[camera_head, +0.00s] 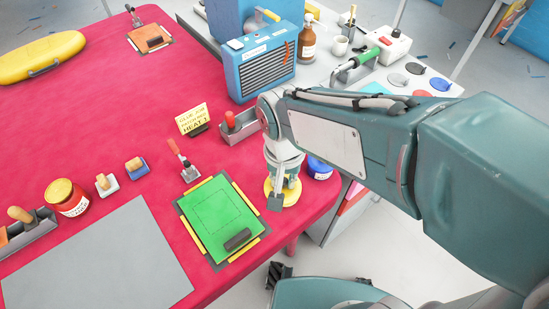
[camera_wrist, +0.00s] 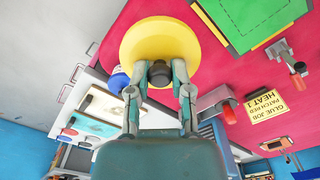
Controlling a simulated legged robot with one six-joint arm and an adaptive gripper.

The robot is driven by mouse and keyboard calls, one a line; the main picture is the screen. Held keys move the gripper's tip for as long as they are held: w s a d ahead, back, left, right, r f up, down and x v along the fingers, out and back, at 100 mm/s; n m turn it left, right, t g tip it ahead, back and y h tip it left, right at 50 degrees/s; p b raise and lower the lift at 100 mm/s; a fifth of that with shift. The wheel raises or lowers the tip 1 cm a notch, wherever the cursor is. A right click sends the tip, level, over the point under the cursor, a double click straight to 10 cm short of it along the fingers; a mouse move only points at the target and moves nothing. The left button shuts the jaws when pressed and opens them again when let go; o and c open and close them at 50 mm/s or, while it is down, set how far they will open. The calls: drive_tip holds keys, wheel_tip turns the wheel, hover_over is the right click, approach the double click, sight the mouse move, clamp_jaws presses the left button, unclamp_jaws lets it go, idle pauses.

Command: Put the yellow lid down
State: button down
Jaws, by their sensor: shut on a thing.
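The yellow lid (camera_head: 270,190) is a round disc near the right edge of the red table, beside the green board. My gripper (camera_head: 284,188) is over the lid, fingers pointing down. In the wrist view my gripper (camera_wrist: 160,82) has its two fingers closed on the knob. I cannot tell whether the lid touches the table. Part of the lid is hidden behind my fingers in the head view.
A blue-and-white jar (camera_head: 319,167) stands close to the right of the lid. The green board (camera_head: 222,215) lies to the left, with a red-handled tool (camera_head: 184,161) behind it. A grey tray (camera_head: 238,128) and yellow sign (camera_head: 194,119) stand farther back. The red table (camera_head: 130,110) has clear room at centre-left.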

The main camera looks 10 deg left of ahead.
drive_tip(key=w+a+f, duration=0.1)
drive_tip(key=w+f, duration=0.2)
drive_tip(key=w, duration=0.3)
drive_tip(key=w+a+f, duration=0.2)
drive_tip(key=w+f, duration=0.2)
drive_tip(key=w, duration=0.2)
drive_tip(key=w+a+f, duration=0.2)
drive_tip(key=w+f, duration=0.2)
drive_tip(key=w, duration=0.2)
drive_tip(key=shift+w+a+f, duration=0.1)
drive_tip(key=shift+a+f, duration=0.1)
drive_tip(key=shift+a, duration=0.05)
drive_tip(key=shift+w+a+f, duration=0.3)
drive_tip(key=shift+w+f, duration=0.25)
drive_tip(key=shift+f, duration=1.65)
drive_tip(key=c, duration=0.5)
unclamp_jaws()
drive_tip(key=shift+c, duration=0.2)
